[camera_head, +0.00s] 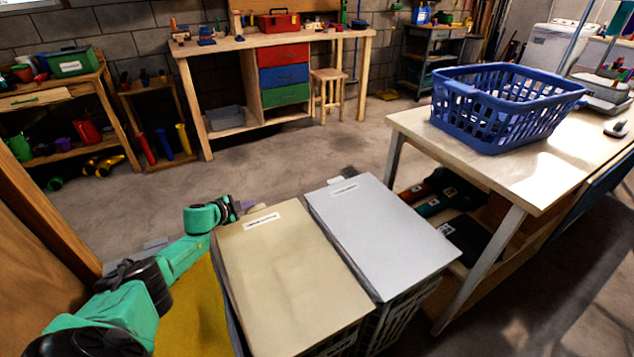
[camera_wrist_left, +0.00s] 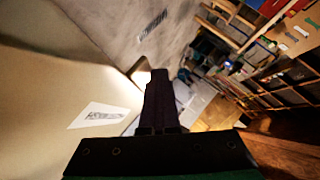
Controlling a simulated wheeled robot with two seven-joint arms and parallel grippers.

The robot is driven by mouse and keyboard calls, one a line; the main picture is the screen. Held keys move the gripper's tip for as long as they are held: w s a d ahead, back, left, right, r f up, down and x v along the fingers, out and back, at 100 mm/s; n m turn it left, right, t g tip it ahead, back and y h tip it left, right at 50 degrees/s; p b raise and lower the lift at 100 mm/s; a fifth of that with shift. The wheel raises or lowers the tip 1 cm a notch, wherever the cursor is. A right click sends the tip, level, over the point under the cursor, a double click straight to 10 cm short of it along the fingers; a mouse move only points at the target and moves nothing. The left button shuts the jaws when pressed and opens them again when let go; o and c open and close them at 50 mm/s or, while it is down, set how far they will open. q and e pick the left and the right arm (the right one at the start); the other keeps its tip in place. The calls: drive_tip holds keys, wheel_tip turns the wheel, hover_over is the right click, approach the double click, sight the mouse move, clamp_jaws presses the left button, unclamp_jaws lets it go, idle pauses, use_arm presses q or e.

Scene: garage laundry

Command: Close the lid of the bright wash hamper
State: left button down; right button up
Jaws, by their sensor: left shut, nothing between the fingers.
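Two hampers stand side by side in the head view. The left one has a cream lid (camera_head: 290,275) and the right one a pale grey-white lid (camera_head: 380,232). Both lids look flat and down over their hampers. Each has a small label whose print I cannot read, so I cannot tell which is the bright wash hamper. My left gripper (camera_head: 245,206) is shut and empty at the far left corner of the cream lid. In the left wrist view its fingers (camera_wrist_left: 160,95) are together beside the cream lid (camera_wrist_left: 45,100) and its label. Whether they touch it is unclear.
A table (camera_head: 415,122) with a blue basket (camera_head: 500,105) stands close at the right. A workbench (camera_head: 270,42) is at the back and shelves (camera_head: 60,95) at the left. The concrete floor (camera_head: 290,145) between them is clear.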

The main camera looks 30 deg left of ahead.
use_arm(q)
drive_tip(key=shift+s+d+f, duration=0.2)
drive_tip(key=shift+s+f, duration=0.05)
drive_tip(key=shift+f, duration=0.3)
drive_tip(key=r+p, duration=0.5)
drive_tip(key=shift+w+a+r, duration=0.1)
drive_tip(key=shift+w+a, duration=0.1)
drive_tip(key=s+a+r+p, duration=0.3)
drive_tip(key=s+a+r, duration=0.1)
drive_tip(key=r, duration=0.3)
drive_tip(key=shift+s, duration=0.9)
drive_tip(key=shift+f, duration=0.1)
